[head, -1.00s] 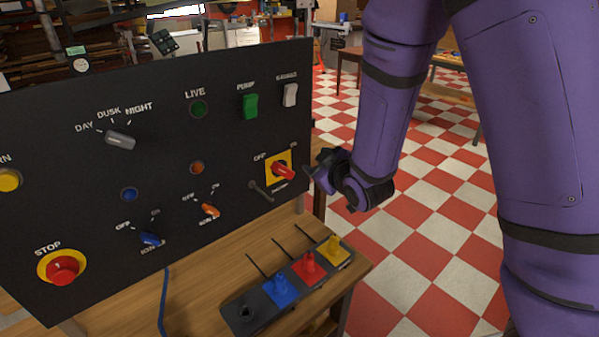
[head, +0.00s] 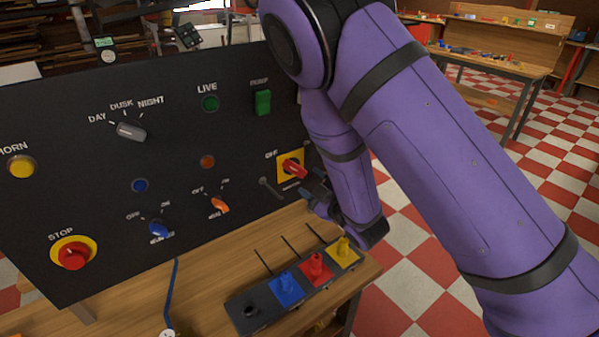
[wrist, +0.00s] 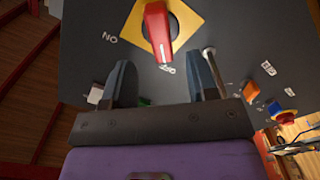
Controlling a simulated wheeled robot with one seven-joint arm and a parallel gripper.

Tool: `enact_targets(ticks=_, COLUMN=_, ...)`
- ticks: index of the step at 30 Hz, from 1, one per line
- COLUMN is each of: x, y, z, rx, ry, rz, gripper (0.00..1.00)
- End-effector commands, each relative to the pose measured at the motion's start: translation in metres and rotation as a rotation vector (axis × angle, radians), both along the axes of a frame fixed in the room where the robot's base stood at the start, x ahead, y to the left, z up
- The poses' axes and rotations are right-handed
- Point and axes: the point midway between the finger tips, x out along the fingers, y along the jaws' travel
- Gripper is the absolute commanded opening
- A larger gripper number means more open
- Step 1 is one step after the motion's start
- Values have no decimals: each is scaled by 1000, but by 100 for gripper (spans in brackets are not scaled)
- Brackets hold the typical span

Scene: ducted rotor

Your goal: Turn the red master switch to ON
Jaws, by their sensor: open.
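The red master switch (head: 294,169) is a red handle on a yellow square plate (head: 283,160) at the right side of the black panel (head: 80,115). The red handle also shows in the wrist view (wrist: 158,32), beyond my fingertips, between them and slightly above. My gripper (head: 312,190) is open and empty, just below and right of the switch in the head view. The wrist view shows its two dark fingers (wrist: 162,82) apart, with nothing between them. The handle appears clear of the fingers. My arm hides the panel's right edge.
A small metal lever or pin (wrist: 210,60) sticks out of the panel close to the right finger in the wrist view. Blue (head: 157,229) and orange (head: 219,204) switches sit left. A tray with blue, red (head: 316,269) and yellow keyed pieces lies on the bench below.

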Motion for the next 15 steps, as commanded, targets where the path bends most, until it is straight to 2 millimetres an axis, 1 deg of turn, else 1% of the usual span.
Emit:
enact_targets(ticks=1, x=8, y=6, z=1, rx=1, ry=-3, rz=1, gripper=53)
enact_targets(ticks=3, x=18, y=13, z=0, rx=0, ry=-2, rz=2, gripper=53)
enact_targets(ticks=7, x=34, y=24, z=0, rx=0, ry=-1, rz=1, gripper=53)
enact_targets(ticks=10, x=44, y=30, z=0, rx=0, ry=-1, rz=-1, gripper=53)
enact_targets(ticks=15, x=52, y=35, z=1, rx=0, ry=-1, rz=-1, gripper=53)
